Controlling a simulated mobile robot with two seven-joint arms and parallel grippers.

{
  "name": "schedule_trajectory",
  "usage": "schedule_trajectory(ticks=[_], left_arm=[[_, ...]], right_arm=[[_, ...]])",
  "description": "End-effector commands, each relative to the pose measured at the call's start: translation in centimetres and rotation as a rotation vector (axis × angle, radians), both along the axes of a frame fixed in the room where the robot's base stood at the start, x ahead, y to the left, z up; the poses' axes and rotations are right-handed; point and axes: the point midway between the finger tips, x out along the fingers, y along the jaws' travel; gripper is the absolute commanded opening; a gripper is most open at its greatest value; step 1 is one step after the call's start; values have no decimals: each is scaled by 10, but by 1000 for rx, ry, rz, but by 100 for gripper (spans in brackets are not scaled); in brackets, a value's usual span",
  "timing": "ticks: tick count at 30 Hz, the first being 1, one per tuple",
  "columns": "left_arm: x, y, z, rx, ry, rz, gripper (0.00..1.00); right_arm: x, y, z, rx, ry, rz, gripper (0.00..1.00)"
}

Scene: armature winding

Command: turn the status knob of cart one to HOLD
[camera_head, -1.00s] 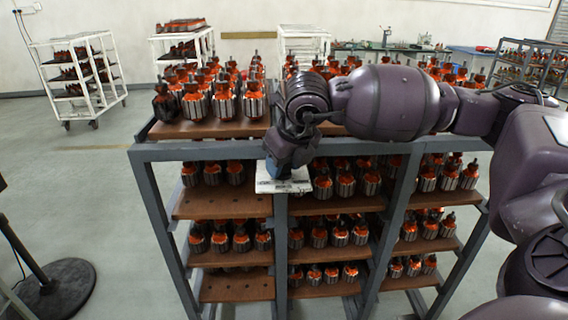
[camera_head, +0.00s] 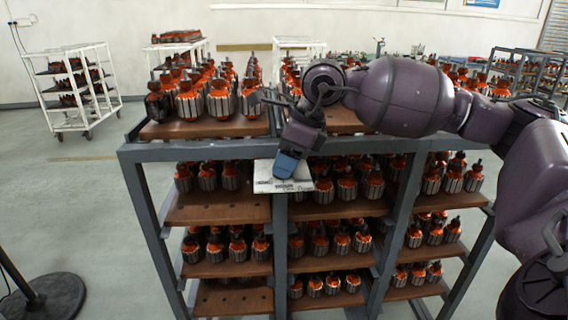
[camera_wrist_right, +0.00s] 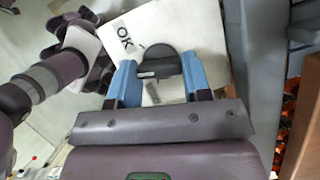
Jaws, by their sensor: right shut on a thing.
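The cart (camera_head: 200,152) is a grey frame with wooden shelves that hold orange and steel armatures. A white status plate (camera_head: 264,178) is fixed on the cart's front upright; it also shows in the right wrist view (camera_wrist_right: 200,35), where the letters OK are readable at its left. The dark round status knob (camera_wrist_right: 160,64) sits on the plate. In the head view my right gripper (camera_head: 287,168) covers the knob. The other plate markings are too small or hidden to read. My left gripper is not in view.
Armatures (camera_head: 220,98) stand on the cart's top shelf close to my right wrist. A white cart (camera_head: 75,90) stands at the far left. A black round base (camera_head: 45,300) is at lower left.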

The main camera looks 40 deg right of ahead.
Motion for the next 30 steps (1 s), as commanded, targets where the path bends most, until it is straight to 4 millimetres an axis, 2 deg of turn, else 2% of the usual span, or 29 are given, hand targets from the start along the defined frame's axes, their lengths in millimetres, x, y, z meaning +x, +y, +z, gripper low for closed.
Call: schedule_trajectory(ticks=[12, 29, 30], left_arm=[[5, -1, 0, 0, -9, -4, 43], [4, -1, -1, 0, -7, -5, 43], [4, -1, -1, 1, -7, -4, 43]], right_arm=[[2, -1, 1, 0, -3, 186, 21], [2, -1, 2, -1, -5, 211, 21], [2, -1, 2, -1, -5, 211, 51]])
